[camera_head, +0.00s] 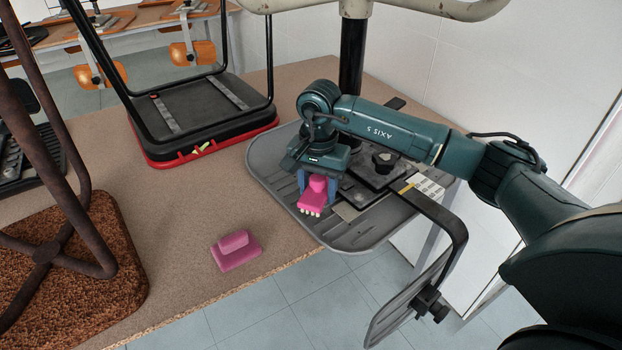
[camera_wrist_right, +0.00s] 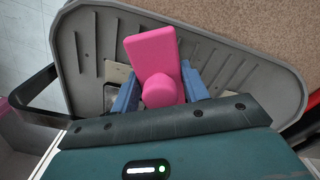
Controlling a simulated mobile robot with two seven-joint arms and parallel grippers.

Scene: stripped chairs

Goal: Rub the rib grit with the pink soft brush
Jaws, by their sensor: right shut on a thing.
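My right gripper (camera_head: 318,186) has blue fingers shut on a pink brush (camera_head: 312,199) with pale bristle tufts pointing down. The brush is over the near left part of an upturned grey ribbed chair shell (camera_head: 274,167); I cannot tell whether the bristles touch it. In the right wrist view the brush (camera_wrist_right: 152,52) sits between the fingers (camera_wrist_right: 160,88), its rounded handle toward me, and ribs show on the shell (camera_wrist_right: 82,45) on both sides. I cannot make out any grit; the surface under the brush is hidden. My left gripper is not in view.
A second pink block with a raised grip (camera_head: 236,250) lies on the brown table (camera_head: 180,215) to the left. An upturned black chair with a red rim (camera_head: 205,150) stands behind it. A brown-cushioned chair (camera_head: 75,260) is at left.

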